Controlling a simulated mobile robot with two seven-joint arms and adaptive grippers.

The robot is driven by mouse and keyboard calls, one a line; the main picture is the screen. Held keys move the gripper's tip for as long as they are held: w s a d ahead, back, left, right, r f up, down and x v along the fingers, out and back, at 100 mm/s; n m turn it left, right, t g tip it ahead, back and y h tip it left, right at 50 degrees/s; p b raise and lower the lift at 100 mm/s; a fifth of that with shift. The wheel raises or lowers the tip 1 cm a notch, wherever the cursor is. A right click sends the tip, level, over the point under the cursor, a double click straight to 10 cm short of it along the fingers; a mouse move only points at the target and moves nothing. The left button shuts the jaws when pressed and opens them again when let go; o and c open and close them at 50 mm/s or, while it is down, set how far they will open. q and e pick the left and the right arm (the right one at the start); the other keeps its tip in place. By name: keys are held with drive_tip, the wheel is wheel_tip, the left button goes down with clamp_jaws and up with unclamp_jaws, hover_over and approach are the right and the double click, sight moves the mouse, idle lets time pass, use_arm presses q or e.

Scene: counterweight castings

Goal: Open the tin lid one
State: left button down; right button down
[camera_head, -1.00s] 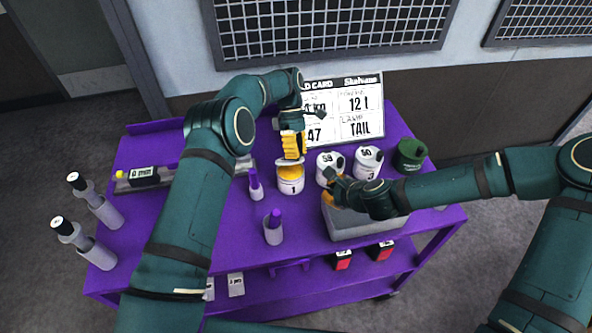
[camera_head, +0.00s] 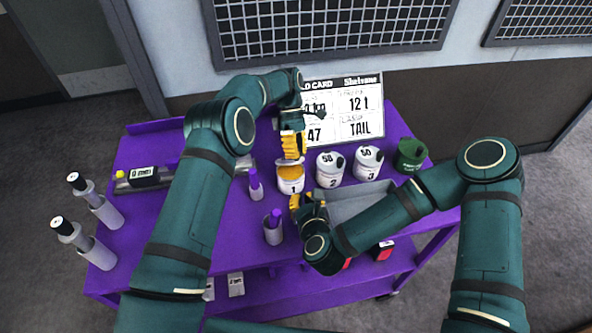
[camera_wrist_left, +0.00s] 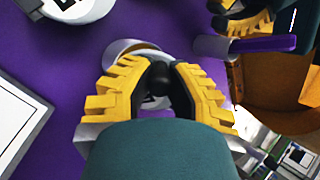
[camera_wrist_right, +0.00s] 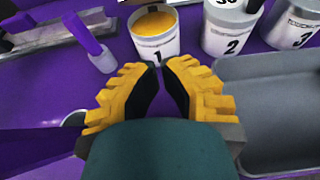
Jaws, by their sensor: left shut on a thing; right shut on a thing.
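Tin one (camera_head: 291,186) is a white tin marked 1, open at the top with tan-orange contents; it also shows in the right wrist view (camera_wrist_right: 157,50). My left gripper (camera_head: 293,155) is above it, shut on the black knob of a pale lid. The knob (camera_wrist_left: 157,84) sits between its fingers in the left wrist view; the lid is partly hidden. My right gripper (camera_head: 297,203) is low at the near side of tin one, its fingertips (camera_wrist_right: 160,66) close together. What it grips is hidden, and I cannot tell whether it touches the tin.
Lidded tin two (camera_head: 330,170) and tin three (camera_head: 368,163) stand to the right, beside a green can (camera_head: 410,155). A grey tray (camera_head: 352,203) is in front of them. A grey cup (camera_head: 273,235) with a purple handle stands close left of my right gripper. A card board (camera_head: 359,105) stands behind.

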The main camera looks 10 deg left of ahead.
sight(295, 163)
drive_tip(key=x, duration=0.8)
drive_tip(key=shift+w, duration=0.15)
drive_tip(key=shift+w+a+r, duration=0.15)
drive_tip(key=shift+w+r, duration=0.15)
drive_tip(key=shift+r, duration=0.25)
drive_tip(key=shift+w+a+r, duration=0.15)
drive_tip(key=shift+w+r, duration=0.15)
drive_tip(key=shift+r, duration=0.25)
drive_tip(key=shift+w+a+r, duration=0.1)
drive_tip(key=shift+w+r, duration=0.3)
drive_tip(key=shift+r, duration=0.15)
drive_tip(key=shift+w+a+r, duration=0.1)
drive_tip(key=shift+w+r, duration=0.35)
drive_tip(key=shift+r, duration=0.25)
use_arm(q)
drive_tip(key=c, duration=0.9)
unclamp_jaws()
drive_tip(key=shift+f, duration=0.1)
drive_tip(key=shift+o, duration=0.2)
